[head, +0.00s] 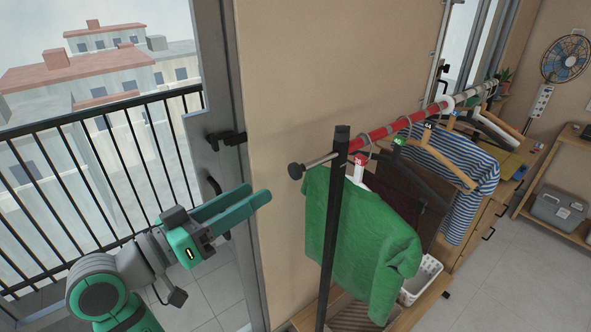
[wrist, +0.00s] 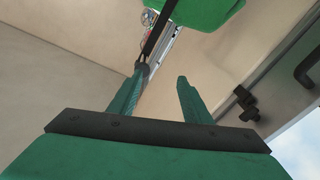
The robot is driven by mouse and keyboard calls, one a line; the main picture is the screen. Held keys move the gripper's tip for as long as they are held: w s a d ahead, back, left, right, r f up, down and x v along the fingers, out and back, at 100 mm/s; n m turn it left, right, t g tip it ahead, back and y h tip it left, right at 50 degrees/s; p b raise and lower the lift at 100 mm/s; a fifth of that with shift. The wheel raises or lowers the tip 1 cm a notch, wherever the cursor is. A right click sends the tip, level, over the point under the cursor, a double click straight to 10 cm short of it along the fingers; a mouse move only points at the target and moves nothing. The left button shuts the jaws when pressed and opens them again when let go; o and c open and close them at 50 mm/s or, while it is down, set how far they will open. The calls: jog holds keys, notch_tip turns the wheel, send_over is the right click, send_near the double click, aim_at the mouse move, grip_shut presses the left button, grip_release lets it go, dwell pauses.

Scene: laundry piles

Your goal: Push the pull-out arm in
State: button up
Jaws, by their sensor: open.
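The pull-out arm is a short thin rod (head: 318,161) with a black knob (head: 295,171) on its end. It sticks out to the left from the black post (head: 331,220) of the clothes rack. My gripper (head: 260,193) is open and empty, left of the knob and slightly lower in the head view, with a gap between. In the wrist view, its two fingers (wrist: 160,78) are spread apart. A small dark shape by the left fingertip there may be the knob; I cannot tell whether they touch. The black post (wrist: 160,28) rises beyond the fingers.
A beige wall panel (head: 285,75) stands behind. A grey door frame (head: 215,125) with a black latch and handle is close to my gripper.

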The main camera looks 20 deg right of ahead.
aim_at(291, 172)
jog(key=d+r, duration=0.1)
jog(key=d, duration=0.2)
jog(key=w+d+r+m+g, duration=0.1)
jog(key=d, duration=0.2)
jog(key=d+r+m, duration=0.1)
jog(key=d, duration=0.3)
jog(key=shift+w+g, duration=0.25)
jog(key=shift+g, duration=0.05)
grip_shut()
jog(key=shift+w, duration=0.1)
